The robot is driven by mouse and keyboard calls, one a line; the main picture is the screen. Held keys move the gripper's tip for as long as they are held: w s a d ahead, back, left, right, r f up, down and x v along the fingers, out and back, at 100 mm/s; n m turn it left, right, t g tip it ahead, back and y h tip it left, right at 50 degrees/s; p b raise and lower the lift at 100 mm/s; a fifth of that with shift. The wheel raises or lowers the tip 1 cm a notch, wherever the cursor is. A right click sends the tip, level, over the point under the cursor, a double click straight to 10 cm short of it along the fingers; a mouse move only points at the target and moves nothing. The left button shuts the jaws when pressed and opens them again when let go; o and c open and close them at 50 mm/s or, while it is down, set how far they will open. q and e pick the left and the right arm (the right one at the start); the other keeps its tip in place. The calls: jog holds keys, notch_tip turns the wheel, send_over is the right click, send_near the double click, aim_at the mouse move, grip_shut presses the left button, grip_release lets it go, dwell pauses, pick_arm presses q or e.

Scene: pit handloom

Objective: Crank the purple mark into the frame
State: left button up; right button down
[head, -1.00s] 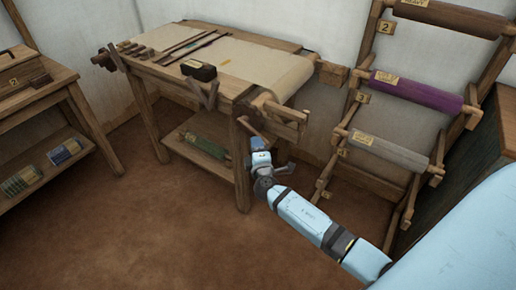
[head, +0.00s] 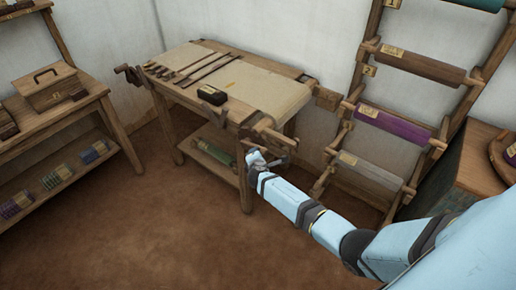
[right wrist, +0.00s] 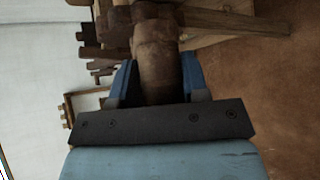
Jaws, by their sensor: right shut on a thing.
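The loom table (head: 190,127) stands in the middle of the head view with pale cloth (head: 265,88) across its top. Wooden roller and crank parts (head: 272,138) stick out at the table's near right corner. My right gripper (head: 257,160) is at that corner. In the right wrist view its blue fingers (right wrist: 158,88) are shut on a brown round wooden handle (right wrist: 157,50). The handle's far end is unclear. My left gripper is not in view.
A rack at right holds rolls, including a purple one (head: 393,125). A side table (head: 60,122) stands at left. The brown floor (head: 150,230) between is open.

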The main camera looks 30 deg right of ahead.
jog(key=r+n+g+p, duration=0.1)
jog(key=p, duration=0.2)
jog(key=shift+a+r+g+p, duration=0.15)
jog(key=shift+r+g+p, duration=0.15)
jog(key=shift+r+g, duration=0.1)
pick_arm(q)
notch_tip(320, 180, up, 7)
jog(key=p, duration=0.2)
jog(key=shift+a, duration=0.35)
pick_arm(e)
jog(key=shift+w+a+n+g, duration=0.1)
jog(key=shift+w+n+g, duration=0.15)
jog(key=shift+g, duration=0.25)
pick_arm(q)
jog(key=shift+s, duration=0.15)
pick_arm(e)
jog(key=c, duration=0.8)
grip_release()
jog(key=shift+c, duration=0.2)
jog(key=shift+o, duration=0.5)
jog(key=shift+r, duration=0.1)
jog(key=shift+r, duration=0.1)
